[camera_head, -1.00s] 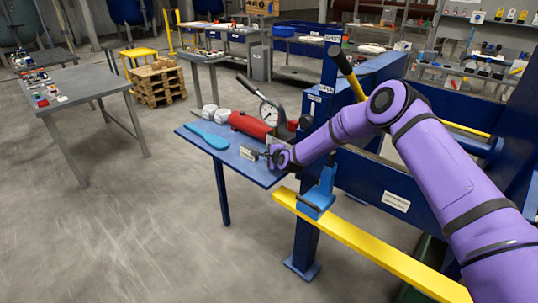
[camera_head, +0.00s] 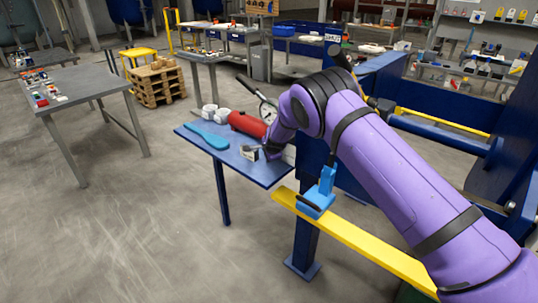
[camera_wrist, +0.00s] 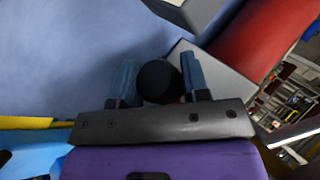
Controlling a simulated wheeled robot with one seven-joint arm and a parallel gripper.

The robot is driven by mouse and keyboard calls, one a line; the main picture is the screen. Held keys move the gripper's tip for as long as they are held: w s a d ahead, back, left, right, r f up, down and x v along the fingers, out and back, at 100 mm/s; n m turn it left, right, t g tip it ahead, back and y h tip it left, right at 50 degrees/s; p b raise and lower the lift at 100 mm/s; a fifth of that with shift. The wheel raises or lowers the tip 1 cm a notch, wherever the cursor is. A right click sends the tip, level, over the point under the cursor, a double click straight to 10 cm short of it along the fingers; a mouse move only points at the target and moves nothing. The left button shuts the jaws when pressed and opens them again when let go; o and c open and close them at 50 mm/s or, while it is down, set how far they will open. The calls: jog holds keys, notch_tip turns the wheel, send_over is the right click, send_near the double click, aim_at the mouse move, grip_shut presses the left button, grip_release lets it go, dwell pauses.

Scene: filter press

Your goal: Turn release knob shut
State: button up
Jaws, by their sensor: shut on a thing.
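The release knob (camera_wrist: 160,82) is a round black knob in the wrist view, on the pump unit above the blue bench. My gripper (camera_wrist: 159,74) has one blue-grey finger on each side of the knob and is shut on it. In the head view my purple arm reaches over to the pump and covers the knob and most of the gripper. The pump's red cylinder (camera_head: 246,123) lies on the bench (camera_head: 266,172); it also shows in the wrist view (camera_wrist: 255,40).
A pressure gauge (camera_head: 268,112) stands behind my forearm, partly covered. A turquoise flat tool (camera_head: 207,138) and white rolls (camera_head: 214,113) lie on the bench. A yellow bar (camera_head: 365,247) with a blue clamp (camera_head: 318,194) runs in front.

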jog(key=g+h, duration=0.3)
jog(key=shift+w+r+n+h, duration=0.1)
jog(key=shift+r+n+h, duration=0.05)
jog(key=shift+n+h, duration=0.2)
jog(key=shift+n+g+h, duration=0.25)
jog(key=shift+g+h, duration=0.55)
jog(key=shift+h, duration=0.45)
jog(key=o, duration=0.6)
